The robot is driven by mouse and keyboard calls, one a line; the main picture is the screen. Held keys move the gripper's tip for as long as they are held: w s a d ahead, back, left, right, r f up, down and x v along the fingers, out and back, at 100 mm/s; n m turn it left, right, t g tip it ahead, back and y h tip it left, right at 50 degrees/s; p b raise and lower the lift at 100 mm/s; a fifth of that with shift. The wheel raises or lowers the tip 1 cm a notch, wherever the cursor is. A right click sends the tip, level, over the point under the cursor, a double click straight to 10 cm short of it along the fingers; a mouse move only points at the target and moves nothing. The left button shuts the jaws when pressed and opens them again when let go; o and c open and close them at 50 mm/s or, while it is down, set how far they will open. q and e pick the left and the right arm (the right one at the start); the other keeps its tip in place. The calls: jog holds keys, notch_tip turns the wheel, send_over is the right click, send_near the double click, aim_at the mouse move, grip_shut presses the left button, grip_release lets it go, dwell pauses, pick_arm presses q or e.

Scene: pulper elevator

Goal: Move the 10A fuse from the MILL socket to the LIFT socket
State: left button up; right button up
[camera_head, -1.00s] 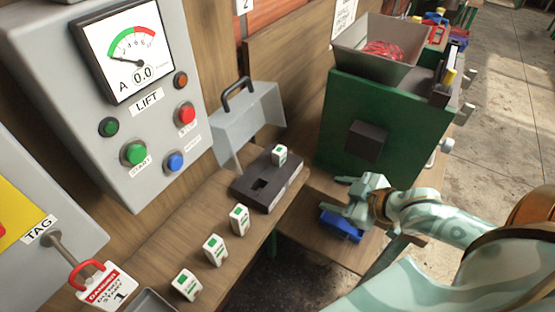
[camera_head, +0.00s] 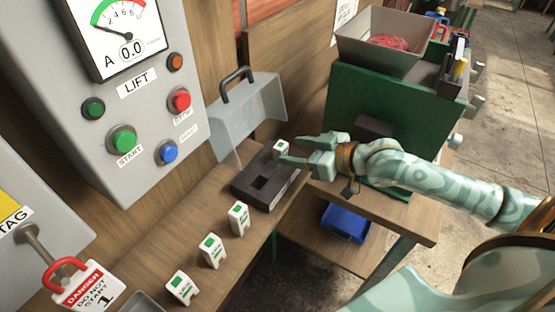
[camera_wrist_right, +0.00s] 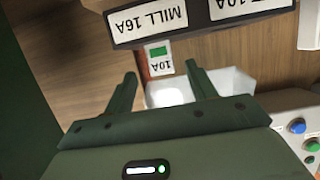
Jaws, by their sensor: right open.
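The fuse block (camera_head: 265,188) is a dark box on the wooden shelf, with one empty dark socket facing up. A white and green fuse (camera_head: 281,149) stands upright in its far socket. In the right wrist view this fuse reads 10A (camera_wrist_right: 160,60), next to an upside-down MILL 16A label (camera_wrist_right: 148,18). Another label (camera_wrist_right: 236,6), partly cut off, ends in 10A. My right gripper (camera_head: 292,151) is open, its fingers pointing at the fuse. In the wrist view the fuse shows between the open fingertips (camera_wrist_right: 162,75), not clamped. My left gripper is not in view.
Several spare fuses (camera_head: 239,218) stand along the shelf. The raised grey cover (camera_head: 245,115) is behind the block. The LIFT panel (camera_head: 130,160) is at left, with a red-hasped danger tag (camera_head: 83,285) below. A green machine (camera_head: 400,120) stands behind my right arm; a blue bin (camera_head: 345,223) sits below.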

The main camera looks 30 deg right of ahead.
aim_at(285, 148)
jog(key=x, duration=0.2)
jog(key=b+x, duration=0.1)
jog(key=x, duration=0.3)
jog(key=shift+w+a+r, duration=0.15)
jog(key=shift+w+a, duration=0.05)
jog(key=shift+a, duration=0.15)
jog(key=shift+s+r, duration=0.1)
jog(key=c, duration=1.1)
